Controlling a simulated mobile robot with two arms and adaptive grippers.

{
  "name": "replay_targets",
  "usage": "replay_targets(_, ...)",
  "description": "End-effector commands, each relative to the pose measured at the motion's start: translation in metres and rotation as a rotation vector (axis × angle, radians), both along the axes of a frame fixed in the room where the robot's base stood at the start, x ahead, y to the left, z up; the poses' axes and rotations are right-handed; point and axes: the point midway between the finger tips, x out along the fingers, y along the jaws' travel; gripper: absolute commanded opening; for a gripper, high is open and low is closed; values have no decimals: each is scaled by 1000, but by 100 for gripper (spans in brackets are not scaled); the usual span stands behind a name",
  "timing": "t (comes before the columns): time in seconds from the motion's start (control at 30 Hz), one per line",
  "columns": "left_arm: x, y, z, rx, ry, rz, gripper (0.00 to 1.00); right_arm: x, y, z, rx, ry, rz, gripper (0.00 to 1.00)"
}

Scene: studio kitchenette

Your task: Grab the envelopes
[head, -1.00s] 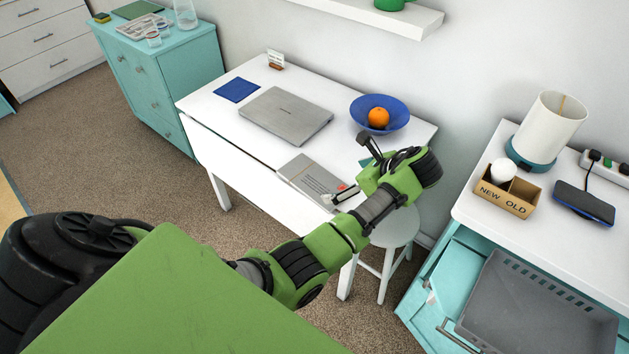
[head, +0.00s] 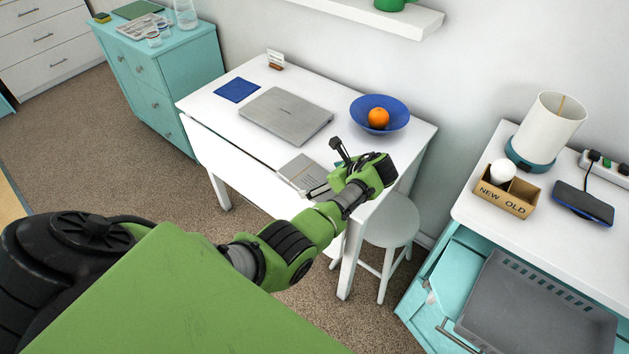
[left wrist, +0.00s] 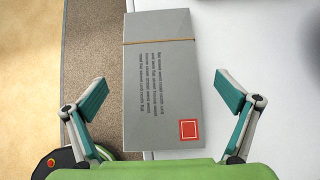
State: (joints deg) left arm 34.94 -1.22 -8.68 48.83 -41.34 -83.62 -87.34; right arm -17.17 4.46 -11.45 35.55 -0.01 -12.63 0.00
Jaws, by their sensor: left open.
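The envelopes (head: 300,170) are a grey bundle lying on the front part of the white table, partly hidden by my left gripper in the head view. In the left wrist view the envelopes (left wrist: 160,75) show printed lines, a red stamp square and a tan band around them. They lie between the fingers, with one edge at the table's edge. My left gripper (head: 325,170) is open, and its two fingers stand apart on either side of the bundle in the left wrist view (left wrist: 165,100), not touching it. My right gripper is not in view.
The white table (head: 235,143) also holds a closed laptop (head: 287,116), a blue bowl (head: 364,104) with an orange (head: 378,118) and a blue square (head: 236,90). A white stool (head: 391,222) stands by it. An open drawer (head: 530,310) is at right.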

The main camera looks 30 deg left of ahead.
Motion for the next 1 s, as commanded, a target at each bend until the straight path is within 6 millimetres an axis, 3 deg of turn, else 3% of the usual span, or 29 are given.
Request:
replay_targets(0.33,1,7,-8,-1,0,-1,99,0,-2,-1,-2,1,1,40)
replay_targets(0.5,1,7,-8,-1,0,-1,57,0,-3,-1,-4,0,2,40)
replay_targets(1.0,1,7,0,-1,-2,1,56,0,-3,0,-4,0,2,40)
